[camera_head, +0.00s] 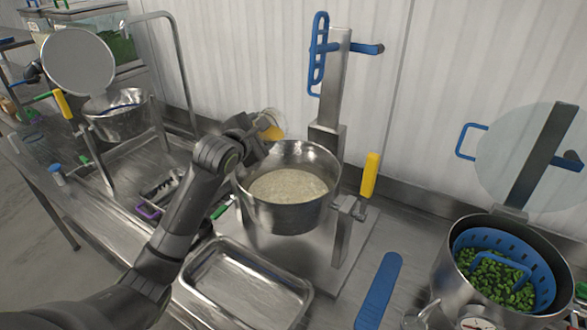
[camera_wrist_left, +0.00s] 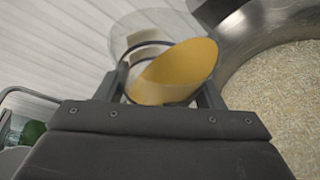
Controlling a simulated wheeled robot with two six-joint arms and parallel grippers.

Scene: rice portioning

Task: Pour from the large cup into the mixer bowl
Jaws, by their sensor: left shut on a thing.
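The large cup (camera_head: 270,124) is clear and holds yellow-orange contents. My left gripper (camera_head: 258,138) is shut on it at the back left rim of the mixer bowl. In the left wrist view the cup (camera_wrist_left: 122,38) sits between my fingers (camera_wrist_left: 165,95), its yellow contents slanted across it, and it looks tilted. The steel mixer bowl (camera_head: 285,218) holds pale rice (camera_head: 288,186); its inner wall (camera_wrist_left: 250,30) and rice (camera_wrist_left: 285,95) show beside the cup in the left wrist view. I cannot tell whether anything is flowing out. My right gripper is not in view.
An empty steel tray (camera_head: 245,285) lies in front of the bowl. The mixer's post (camera_head: 330,110) and yellow handle (camera_head: 370,175) stand at its right. A pot (camera_head: 452,283) with a blue basket of green pieces is at right. Another steel bowl (camera_head: 122,122) stands at left.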

